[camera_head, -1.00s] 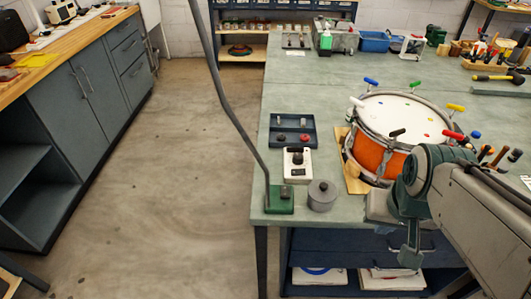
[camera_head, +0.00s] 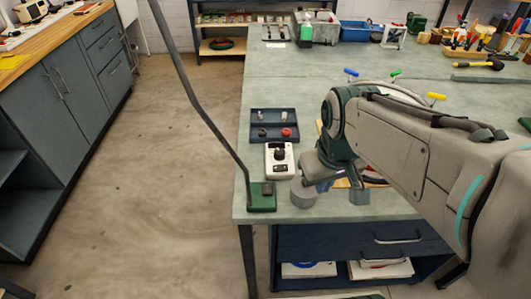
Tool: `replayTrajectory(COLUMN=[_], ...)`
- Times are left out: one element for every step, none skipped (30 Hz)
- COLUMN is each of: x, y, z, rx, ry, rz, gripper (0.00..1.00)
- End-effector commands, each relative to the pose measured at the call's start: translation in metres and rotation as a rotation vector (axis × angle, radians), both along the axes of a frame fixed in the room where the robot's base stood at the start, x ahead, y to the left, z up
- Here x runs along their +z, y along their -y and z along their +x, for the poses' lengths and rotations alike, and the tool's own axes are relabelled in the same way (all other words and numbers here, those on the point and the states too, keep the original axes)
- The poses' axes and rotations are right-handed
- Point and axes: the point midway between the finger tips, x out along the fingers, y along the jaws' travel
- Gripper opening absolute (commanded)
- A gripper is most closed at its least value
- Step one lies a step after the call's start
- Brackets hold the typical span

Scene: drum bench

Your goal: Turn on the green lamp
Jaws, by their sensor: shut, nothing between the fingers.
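The green lamp has a green base (camera_head: 261,203) standing on the near left corner of the bench. A small dark switch block (camera_head: 267,188) sits on that base. Its grey bent stem (camera_head: 205,112) rises up and left out of the top of the picture, so the lamp's head is hidden. My gripper (camera_head: 359,197) hangs to the right of the base, near the bench's front edge. It is shut and empty, and apart from the lamp.
A grey round pot (camera_head: 303,193) stands between the lamp base and my gripper. A white box with a black knob (camera_head: 280,159) and a blue tray (camera_head: 273,129) stand behind the base. My arm hides most of the drum. The floor left of the bench (camera_head: 250,95) is clear.

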Motion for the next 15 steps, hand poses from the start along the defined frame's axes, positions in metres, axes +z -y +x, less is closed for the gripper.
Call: replayTrajectory(x=[0.001, 0.003, 0.006, 0.008, 0.009, 0.011, 0.012, 0.013, 0.013, 0.014, 0.014, 0.014, 0.014, 0.013, 0.013], y=[-0.008, -0.013, -0.02, -0.026, -0.032, -0.041, -0.047, -0.053, -0.061, -0.067, -0.073, -0.079, -0.084, -0.088, -0.093], z=[0.014, 0.021, 0.032, 0.039, 0.047, 0.057, 0.064, 0.071, 0.079, 0.085, 0.09, 0.096, 0.1, 0.104, 0.108], rx=[0.109, 0.182, 0.286, 0.367, 0.448, 0.555, 0.634, 0.711, 0.808, 0.878, 0.941, 1.02, 1.073, 1.12, 1.176], ry=[-0.03, -0.046, -0.072, -0.091, -0.109, -0.132, -0.149, -0.165, -0.184, -0.197, -0.209, -0.222, -0.232, -0.239, -0.247], rz=[-0.018, -0.028, -0.042, -0.05, -0.057, -0.064, -0.068, -0.07, -0.071, -0.07, -0.069, -0.065, -0.062, -0.06, -0.056], gripper=[0.0, 0.0, 0.0, 0.0, 0.0, 0.0, 0.0, 0.0, 0.0, 0.0, 0.0, 0.0, 0.0, 0.0, 0.0])
